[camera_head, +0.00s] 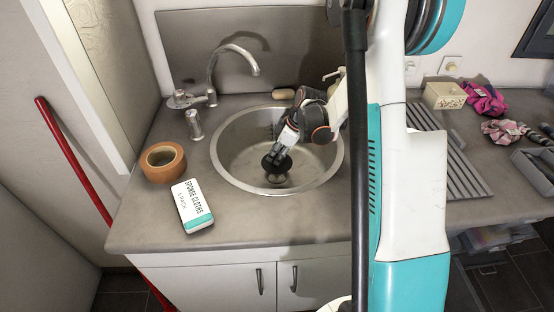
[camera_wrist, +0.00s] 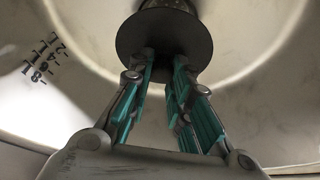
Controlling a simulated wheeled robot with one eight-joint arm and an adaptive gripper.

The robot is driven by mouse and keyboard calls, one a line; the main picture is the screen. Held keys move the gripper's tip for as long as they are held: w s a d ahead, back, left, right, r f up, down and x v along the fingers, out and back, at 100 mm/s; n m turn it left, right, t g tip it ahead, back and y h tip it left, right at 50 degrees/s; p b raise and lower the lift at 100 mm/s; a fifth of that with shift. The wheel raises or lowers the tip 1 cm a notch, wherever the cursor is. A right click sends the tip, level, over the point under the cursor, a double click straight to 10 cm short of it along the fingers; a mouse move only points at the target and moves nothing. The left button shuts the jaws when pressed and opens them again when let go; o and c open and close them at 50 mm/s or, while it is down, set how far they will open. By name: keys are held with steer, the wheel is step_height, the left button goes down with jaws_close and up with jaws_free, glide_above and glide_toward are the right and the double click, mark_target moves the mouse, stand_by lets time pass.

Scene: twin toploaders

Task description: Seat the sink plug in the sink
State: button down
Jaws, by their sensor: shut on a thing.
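The round steel sink (camera_head: 235,165) is set in the counter. My gripper (camera_head: 279,151) reaches down into the bowl from the upper right. It is shut on the sink plug (camera_head: 270,164), a dark round disc. In the wrist view, the fingers (camera_wrist: 162,62) close on the near side of the plug (camera_wrist: 185,35). The exact part gripped is partly hidden between the fingertips. The drain (camera_head: 277,179) shows just below the plug in the head view. In the wrist view, a dark round part at the top edge is partly hidden behind the plug. The plug appears held apart from the drain.
A tap (camera_head: 232,50) stands behind the sink at the left. A roll of brown tape (camera_head: 163,163) and a sponge cloth pack (camera_head: 192,205) lie left of the sink. A ribbed drainer (camera_head: 455,165) lies to the right, beyond my arm.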

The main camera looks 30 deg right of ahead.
steer(key=shift+f+b, duration=2.35)
steer(key=shift+f, duration=0.65)
steer(key=c, duration=1.4)
jaws_free()
steer(key=v, duration=1.2)
steer(key=shift+a, duration=0.1)
